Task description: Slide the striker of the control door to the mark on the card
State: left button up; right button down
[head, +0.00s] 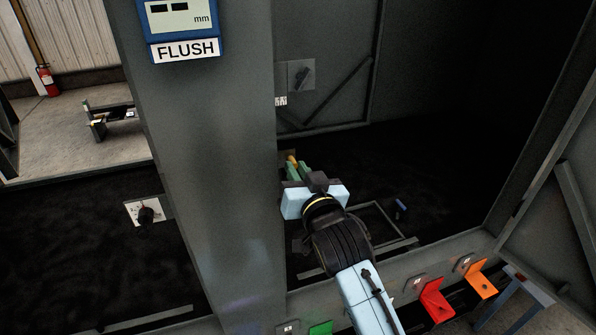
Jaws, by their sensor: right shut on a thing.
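My right gripper (296,170) reaches in past the grey post, its green fingers pointing away from me. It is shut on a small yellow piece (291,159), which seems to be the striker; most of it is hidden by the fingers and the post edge. A small white label (281,101) shows at the post's right edge. My left gripper is not in view.
A wide grey post (205,160) stands left of my right gripper, with a FLUSH display (185,30) on it. A grey plate with a handle (301,74) is on the back panel. Green, red (436,300) and orange (480,281) tabs line the front rail.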

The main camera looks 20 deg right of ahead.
jog(key=shift+d+r+p, duration=0.1)
jog(key=shift+d+p, duration=0.3)
jog(key=shift+p, duration=0.1)
jog(key=shift+d, duration=0.45)
jog(key=c, duration=1.4)
grip_release()
jog(key=shift+a, duration=0.1)
jog(key=s+b, duration=0.2)
jog(key=s, duration=1.1)
jog(key=shift+s+d, duration=0.2)
jog(key=shift+d, duration=0.05)
